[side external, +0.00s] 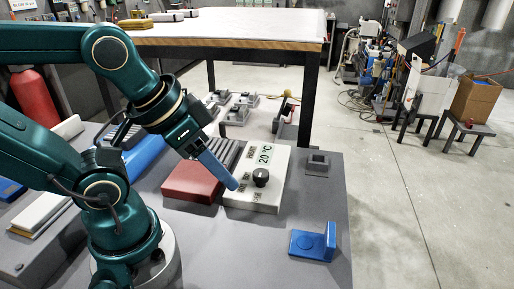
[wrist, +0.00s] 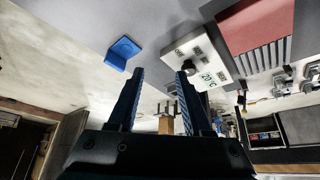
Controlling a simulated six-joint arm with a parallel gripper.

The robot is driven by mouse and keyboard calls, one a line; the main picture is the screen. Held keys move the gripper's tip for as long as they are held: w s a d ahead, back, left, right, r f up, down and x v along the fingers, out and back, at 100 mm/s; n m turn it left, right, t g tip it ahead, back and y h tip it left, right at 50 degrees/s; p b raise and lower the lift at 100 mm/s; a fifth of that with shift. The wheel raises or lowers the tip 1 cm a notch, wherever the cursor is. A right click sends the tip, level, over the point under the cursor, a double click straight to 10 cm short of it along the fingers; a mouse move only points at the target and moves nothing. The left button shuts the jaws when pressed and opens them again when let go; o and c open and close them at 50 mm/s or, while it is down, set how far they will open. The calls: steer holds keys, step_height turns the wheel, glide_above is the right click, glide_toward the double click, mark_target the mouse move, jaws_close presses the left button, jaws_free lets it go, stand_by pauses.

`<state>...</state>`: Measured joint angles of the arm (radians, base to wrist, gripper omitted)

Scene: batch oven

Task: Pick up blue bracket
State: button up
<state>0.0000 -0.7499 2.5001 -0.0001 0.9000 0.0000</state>
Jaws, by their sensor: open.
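The blue bracket (side external: 314,243) is L-shaped, with a flat base bearing a round mark and an upright plate at its right end. It stands on the grey table (side external: 325,190) near the front right edge. In the wrist view the bracket (wrist: 122,52) shows at the upper left, beyond the left finger. My gripper (side external: 234,185) is in the air over the white control box, left of the bracket and apart from it. In the wrist view my gripper (wrist: 161,72) has its two fingers spread, with nothing between them.
The white control box (side external: 270,195) with a black knob and a 20 °C display is below my gripper. A dark red ribbed block (side external: 194,181) is left of it. A small grey block (side external: 317,163) stands behind the bracket. The tabletop around the bracket is clear.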

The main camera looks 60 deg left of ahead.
stand_by(0.4)
steer(key=o, duration=0.8)
